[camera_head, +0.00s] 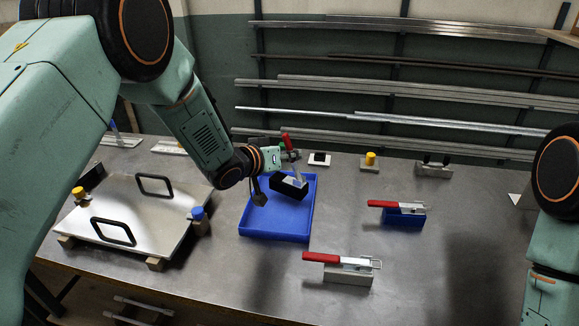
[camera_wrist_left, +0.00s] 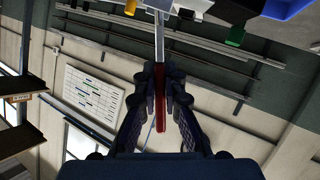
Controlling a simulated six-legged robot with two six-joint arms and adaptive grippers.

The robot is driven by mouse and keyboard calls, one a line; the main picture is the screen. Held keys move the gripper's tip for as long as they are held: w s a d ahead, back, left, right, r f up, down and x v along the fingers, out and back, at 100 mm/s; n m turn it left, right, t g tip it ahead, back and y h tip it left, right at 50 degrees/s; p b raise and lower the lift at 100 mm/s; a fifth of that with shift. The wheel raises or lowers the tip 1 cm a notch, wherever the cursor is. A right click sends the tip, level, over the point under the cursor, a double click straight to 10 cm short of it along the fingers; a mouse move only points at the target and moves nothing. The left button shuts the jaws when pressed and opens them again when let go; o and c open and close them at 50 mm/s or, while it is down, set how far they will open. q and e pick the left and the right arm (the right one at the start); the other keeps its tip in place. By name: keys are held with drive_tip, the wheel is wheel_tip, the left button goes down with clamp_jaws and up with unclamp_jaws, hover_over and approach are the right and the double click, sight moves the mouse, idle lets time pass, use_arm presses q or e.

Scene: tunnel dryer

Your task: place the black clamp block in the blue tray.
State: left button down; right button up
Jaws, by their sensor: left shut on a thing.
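The black clamp block (camera_head: 288,187) has a red handle (camera_head: 287,141) and a metal lever. My left gripper (camera_head: 288,157) is shut on the red handle, with the block hanging tilted below it. The block appears over the far part of the blue tray (camera_head: 262,216); I cannot tell whether it touches the tray. In the left wrist view, the fingers (camera_wrist_left: 160,100) close around the red handle (camera_wrist_left: 162,110). The black block (camera_wrist_left: 237,10) and a corner of the blue tray (camera_wrist_left: 288,8) show at the top edge. My right gripper is out of view.
A metal plate with two black handles (camera_head: 140,222) lies left of the tray. Red-handled clamps stand to the right, one on a blue block (camera_head: 403,217), one on a grey block (camera_head: 348,275). A yellow-capped part (camera_head: 370,162) stands behind. Metal bars (camera_head: 400,90) hang along the wall.

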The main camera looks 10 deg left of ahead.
sight(288, 181)
use_arm(q)
drive_tip(key=a+f, duration=0.2)
drive_tip(key=shift+s+a+f, duration=0.3)
drive_tip(key=shift+a, duration=0.05)
drive_tip(key=shift+w+d+f, duration=0.1)
drive_tip(key=shift+w+d, duration=0.1)
drive_tip(key=shift+d, duration=0.6)
drive_tip(key=c, duration=1.9)
unclamp_jaws()
drive_tip(key=shift+d+f, duration=0.1)
drive_tip(key=shift+d, duration=0.1)
drive_tip(key=o, duration=0.4)
drive_tip(key=shift+s+a, duration=0.2)
drive_tip(key=shift+a, duration=0.65)
drive_tip(key=shift+o, duration=0.2)
drive_tip(key=shift+w+d, duration=0.15)
drive_tip(key=shift+d, duration=0.35)
drive_tip(key=shift+d+r, duration=0.15)
drive_tip(key=shift+r, duration=0.05)
drive_tip(key=v, duration=1.2)
drive_tip(key=shift+p, duration=0.3)
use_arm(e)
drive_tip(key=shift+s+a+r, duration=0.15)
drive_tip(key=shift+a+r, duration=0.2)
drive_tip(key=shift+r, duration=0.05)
